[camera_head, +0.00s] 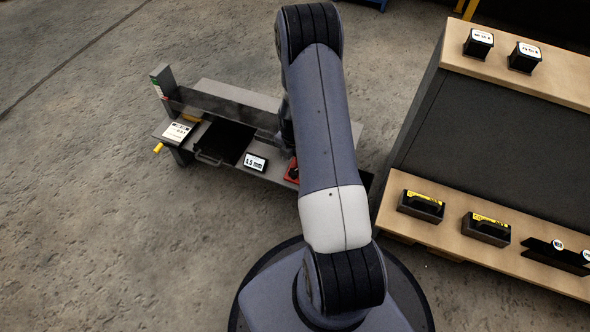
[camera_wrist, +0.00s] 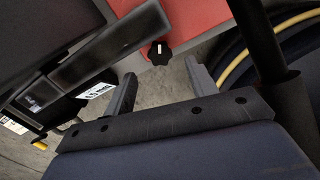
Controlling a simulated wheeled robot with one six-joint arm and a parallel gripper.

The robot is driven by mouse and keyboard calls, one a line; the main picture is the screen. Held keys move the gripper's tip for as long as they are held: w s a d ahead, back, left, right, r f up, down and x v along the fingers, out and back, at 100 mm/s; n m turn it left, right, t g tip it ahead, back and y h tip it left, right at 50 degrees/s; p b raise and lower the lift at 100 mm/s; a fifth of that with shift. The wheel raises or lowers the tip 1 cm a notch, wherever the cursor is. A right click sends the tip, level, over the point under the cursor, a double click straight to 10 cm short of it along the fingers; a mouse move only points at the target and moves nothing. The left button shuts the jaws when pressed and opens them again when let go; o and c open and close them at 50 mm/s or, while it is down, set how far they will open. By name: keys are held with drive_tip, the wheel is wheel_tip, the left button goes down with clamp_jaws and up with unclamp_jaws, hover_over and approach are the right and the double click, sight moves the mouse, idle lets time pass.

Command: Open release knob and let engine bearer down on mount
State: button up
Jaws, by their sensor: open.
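The black release knob (camera_wrist: 159,53), with a white mark on top, sits by the edge of a red panel (camera_wrist: 185,22) in the wrist view. In the head view the red part (camera_head: 292,170) shows beside my arm. My gripper (camera_wrist: 160,86) is open and empty, its two fingers apart below the knob in the picture, with no visible contact. In the head view my arm hides it. A long dark bar (camera_wrist: 100,62) runs at the upper left of the wrist view; I cannot tell whether it is the engine bearer. The mount is not clearly identifiable.
A wooden-edged rack (camera_head: 480,240) with several black items stands at right. A dark post (camera_wrist: 262,45) is close right of my gripper. Floor at left is clear.

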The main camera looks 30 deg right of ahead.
sight(294, 171)
wheel_tip(294, 171, down, 6)
drive_tip(key=shift+r+b, duration=0.1)
drive_tip(key=shift+b, duration=0.65)
drive_tip(key=shift+c, duration=0.3)
